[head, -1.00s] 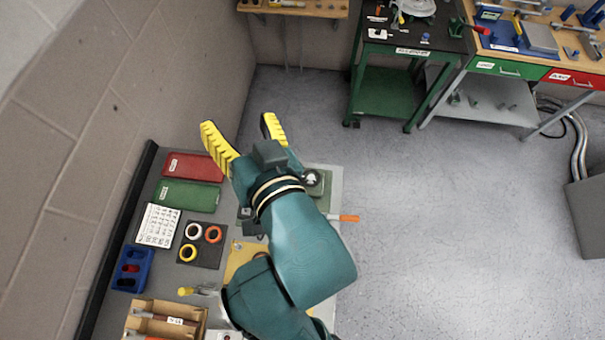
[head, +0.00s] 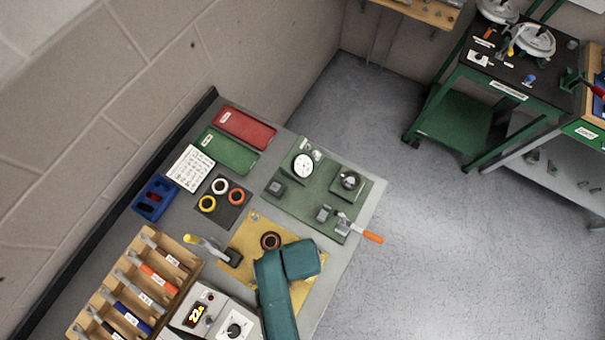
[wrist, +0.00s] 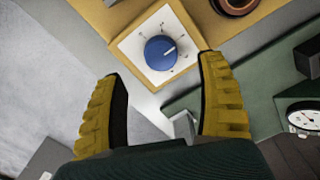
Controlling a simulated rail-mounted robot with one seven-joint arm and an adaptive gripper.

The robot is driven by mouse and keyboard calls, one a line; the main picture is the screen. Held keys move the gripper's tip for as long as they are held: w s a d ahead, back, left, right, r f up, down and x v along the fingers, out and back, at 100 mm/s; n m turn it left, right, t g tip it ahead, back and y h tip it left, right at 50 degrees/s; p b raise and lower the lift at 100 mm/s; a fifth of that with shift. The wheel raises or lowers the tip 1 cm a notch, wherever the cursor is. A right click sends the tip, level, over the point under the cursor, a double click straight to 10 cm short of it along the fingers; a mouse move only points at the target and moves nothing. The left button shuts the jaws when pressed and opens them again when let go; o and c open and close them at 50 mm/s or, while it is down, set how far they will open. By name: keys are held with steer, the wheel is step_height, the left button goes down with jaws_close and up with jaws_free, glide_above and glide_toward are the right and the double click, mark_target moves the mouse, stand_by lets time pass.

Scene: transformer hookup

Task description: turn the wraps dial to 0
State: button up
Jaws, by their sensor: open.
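In the wrist view, a blue dial (wrist: 158,53) with a white pointer line sits on a square white face (wrist: 139,47) with a tan border. The pointer is turned to the right and slightly up in the picture. The face's marks are too small to read. I cannot read a label naming it the wraps dial. My gripper (wrist: 162,67) is open and empty, its yellow fingers spread on either side of the dial's lower part in the picture. I cannot tell how far above the dial they are. In the head view my arm hides the gripper and the dial.
A green board (head: 285,180) with a round gauge (head: 303,165) lies beyond. A grey box with a lit display (head: 196,314) and wooden rack (head: 120,275) stand at the front left.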

step_height(320, 180, down, 6)
steer(key=shift+r, duration=0.15)
steer(key=c, duration=1.3)
